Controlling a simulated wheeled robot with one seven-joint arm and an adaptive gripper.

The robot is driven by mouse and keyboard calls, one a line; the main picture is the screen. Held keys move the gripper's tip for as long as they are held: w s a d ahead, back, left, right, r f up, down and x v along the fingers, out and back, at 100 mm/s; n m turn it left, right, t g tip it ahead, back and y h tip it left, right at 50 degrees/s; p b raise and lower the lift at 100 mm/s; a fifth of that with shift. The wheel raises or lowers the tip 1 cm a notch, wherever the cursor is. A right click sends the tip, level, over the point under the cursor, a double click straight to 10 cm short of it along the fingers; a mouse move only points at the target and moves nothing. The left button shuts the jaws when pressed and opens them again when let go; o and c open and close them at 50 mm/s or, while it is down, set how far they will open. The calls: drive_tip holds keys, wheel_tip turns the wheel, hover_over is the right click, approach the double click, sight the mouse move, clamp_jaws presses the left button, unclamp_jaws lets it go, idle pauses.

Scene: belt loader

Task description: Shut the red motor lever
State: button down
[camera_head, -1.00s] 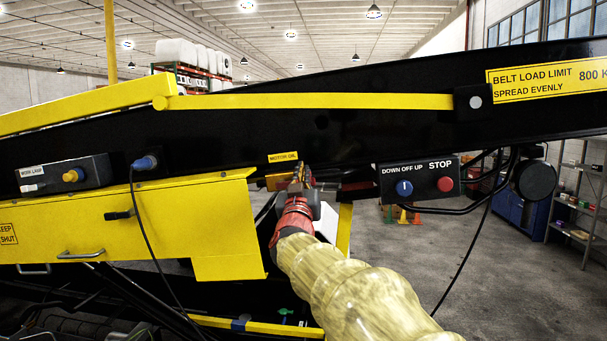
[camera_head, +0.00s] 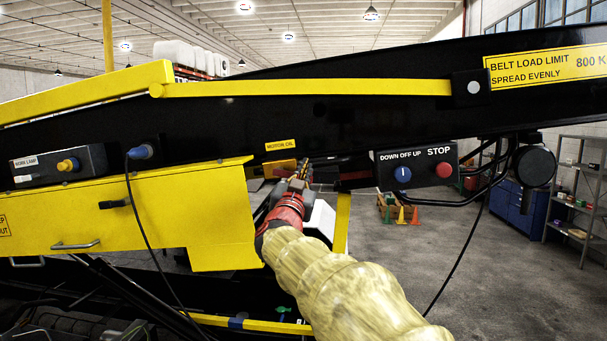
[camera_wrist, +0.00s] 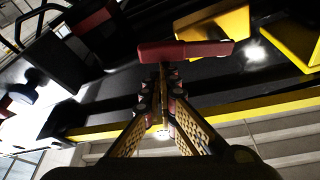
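The red lever (camera_wrist: 185,52) shows in the wrist view as a flat red bar lying crosswise just beyond my fingertips. My gripper (camera_head: 304,172) is below and right of the yellow motor label (camera_head: 281,145), by the underside of the black beam.
A control box (camera_head: 417,168) with a blue knob and red stop button is right of my gripper. A yellow cover panel (camera_head: 195,220) is to the left, with a hanging black cable. The yellow rail (camera_head: 305,88) runs above. Open floor shows at right.

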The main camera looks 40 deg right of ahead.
drive_tip(key=w+a+f+m+g+b, duration=0.1)
drive_tip(key=f+m+g+b, duration=0.1)
drive_tip(key=m, duration=0.5)
drive_tip(key=w+a+f+m+g+b, duration=0.1)
drive_tip(key=w+f+m+g+b, duration=0.1)
drive_tip(key=f+m, duration=0.4)
drive_tip(key=shift+a+f+m+g, duration=0.3)
drive_tip(key=shift+m+g, duration=0.6)
drive_tip(key=shift+m, duration=0.3)
drive_tip(key=shift+w, duration=0.1)
drive_tip(key=shift+d, duration=0.1)
